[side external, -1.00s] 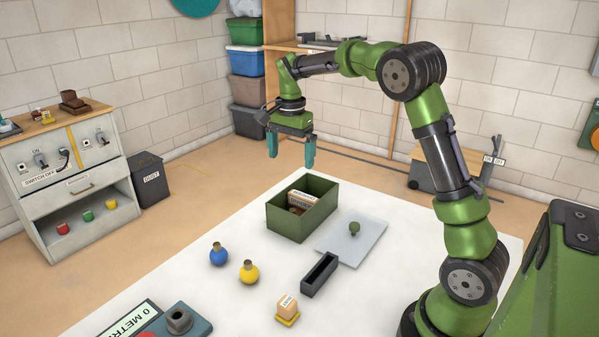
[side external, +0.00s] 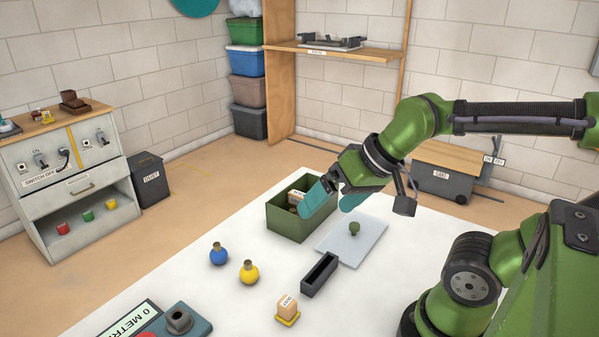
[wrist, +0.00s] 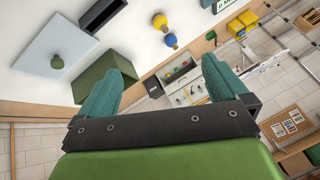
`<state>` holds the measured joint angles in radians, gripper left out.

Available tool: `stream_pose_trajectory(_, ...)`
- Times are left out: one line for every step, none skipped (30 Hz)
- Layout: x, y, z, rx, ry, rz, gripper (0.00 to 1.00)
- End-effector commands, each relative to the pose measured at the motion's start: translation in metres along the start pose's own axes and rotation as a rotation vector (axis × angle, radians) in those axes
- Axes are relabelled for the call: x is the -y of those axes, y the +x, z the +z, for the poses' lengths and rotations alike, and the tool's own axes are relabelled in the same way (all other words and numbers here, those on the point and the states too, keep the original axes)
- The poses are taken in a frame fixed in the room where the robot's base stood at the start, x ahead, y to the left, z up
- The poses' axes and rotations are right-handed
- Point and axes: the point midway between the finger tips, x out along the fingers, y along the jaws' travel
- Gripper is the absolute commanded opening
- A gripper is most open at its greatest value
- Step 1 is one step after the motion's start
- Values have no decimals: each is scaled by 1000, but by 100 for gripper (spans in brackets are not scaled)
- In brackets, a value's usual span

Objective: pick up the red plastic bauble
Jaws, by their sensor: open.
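A blue bauble (side external: 218,256) and a yellow bauble (side external: 248,273) stand on the white table. My gripper (side external: 336,202) is open and tilted, in front of the right end of the green box (side external: 290,220) in the side view. Its two teal fingers also show apart and empty in the wrist view (wrist: 165,65).
The green box is open with a labelled block (side external: 296,197) inside; much of its interior is hidden. A grey plate (side external: 365,250) with a green knob, a black tray (side external: 320,275) and a small labelled block (side external: 287,306) lie nearby. The grey cabinet (side external: 95,235) stands left of the table.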

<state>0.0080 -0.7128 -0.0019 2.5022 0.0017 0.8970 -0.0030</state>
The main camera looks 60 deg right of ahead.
Motion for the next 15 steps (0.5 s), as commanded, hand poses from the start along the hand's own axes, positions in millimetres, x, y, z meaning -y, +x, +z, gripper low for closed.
stream_pose_trajectory(2,-4,0,-17,-8,-9,94)
stream_pose_trajectory(3,-6,0,-24,-11,-13,89)
stream_pose_trajectory(4,-8,-1,-30,-13,-16,83)
stream_pose_trajectory(4,-8,-1,-32,-14,-18,79)
stream_pose_trajectory(5,-9,-1,-33,-14,-18,74)
stream_pose_trajectory(5,-9,-1,-32,-14,-19,68)
stream_pose_trajectory(5,-9,-1,-31,-14,-18,63)
stream_pose_trajectory(5,-9,-1,-31,-13,-18,59)
stream_pose_trajectory(5,-8,-1,-31,-13,-18,58)
stream_pose_trajectory(5,-9,-1,-31,-13,-18,58)
stream_pose_trajectory(5,-9,-1,-31,-13,-18,58)
stream_pose_trajectory(5,-9,-1,-31,-13,-18,58)
stream_pose_trajectory(5,-9,-1,-31,-12,-18,58)
stream_pose_trajectory(5,-9,-2,-31,-12,-18,58)
stream_pose_trajectory(5,-9,-2,-31,-12,-18,58)
